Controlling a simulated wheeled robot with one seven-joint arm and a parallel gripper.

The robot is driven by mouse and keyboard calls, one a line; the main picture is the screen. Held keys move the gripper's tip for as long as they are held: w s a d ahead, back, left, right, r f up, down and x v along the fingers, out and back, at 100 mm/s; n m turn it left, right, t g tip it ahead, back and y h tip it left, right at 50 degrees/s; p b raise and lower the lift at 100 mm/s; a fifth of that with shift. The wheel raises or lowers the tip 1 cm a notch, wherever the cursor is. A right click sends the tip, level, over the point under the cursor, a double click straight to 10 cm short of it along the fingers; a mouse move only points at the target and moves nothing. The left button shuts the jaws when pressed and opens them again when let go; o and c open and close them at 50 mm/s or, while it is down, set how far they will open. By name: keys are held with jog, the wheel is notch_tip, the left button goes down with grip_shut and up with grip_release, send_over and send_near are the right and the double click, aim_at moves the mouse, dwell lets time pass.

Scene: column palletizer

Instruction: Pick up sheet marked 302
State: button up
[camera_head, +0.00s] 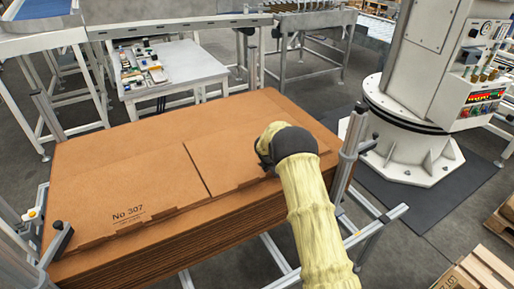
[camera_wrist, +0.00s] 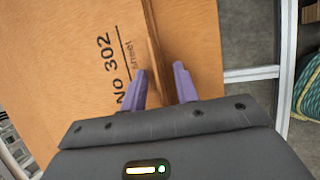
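A brown cardboard sheet printed "No 302" and "sheet" (camera_wrist: 95,45) fills the left of the wrist view. Its raised edge runs between the two purple fingers of my gripper (camera_wrist: 159,70), which stand apart on either side of it. I see a gap and no clear grip; contact with the edge cannot be told. In the head view my gripper (camera_head: 268,152) is at the front right of the cardboard stack (camera_head: 180,235), its fingers hidden. The 302 print does not show there. A print reading like "No 307" (camera_head: 128,212) is at the stack's front left.
Metal posts (camera_head: 345,150) stand at the stack's corners. A white machine column (camera_head: 400,120) stands to the right. A small table with parts (camera_head: 190,65) and a conveyor (camera_head: 40,12) are behind. Wooden pallets (camera_head: 480,272) lie at the lower right.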

jog(key=shift+a, duration=0.15)
grip_shut()
jog(key=shift+r, duration=0.15)
jog(key=shift+w+r, duration=0.1)
jog(key=shift+r, duration=0.25)
notch_tip(320, 180, up, 9)
jog(key=shift+r+b, duration=0.1)
jog(key=shift+b, duration=0.3)
